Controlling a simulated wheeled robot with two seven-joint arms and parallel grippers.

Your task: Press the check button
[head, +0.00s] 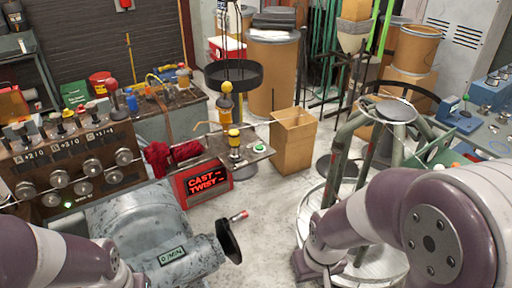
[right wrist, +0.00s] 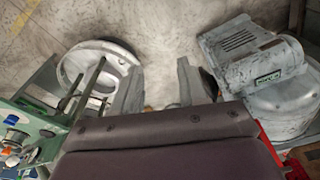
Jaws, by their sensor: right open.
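No button carries a label I can read as "check". A green button with a pale rim (head: 259,148) sits on the flat plate beside the red "CAST TWIST" display (head: 207,182). A small green light or button (head: 68,204) glows low on the dial panel (head: 75,165) at the left. My right gripper (head: 318,266) is low in the head view, in front of the round white tray and well apart from these buttons. In the right wrist view its two fingers (right wrist: 156,88) are apart, with only floor between them. My left arm shows at lower left; its gripper is out of view.
A grey machine (head: 150,235) with a black handwheel (head: 229,241) stands front left. A green stand over a round white tray (head: 385,262) is at the right. A cardboard box (head: 293,142) stands behind. Bare floor (head: 270,205) lies between.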

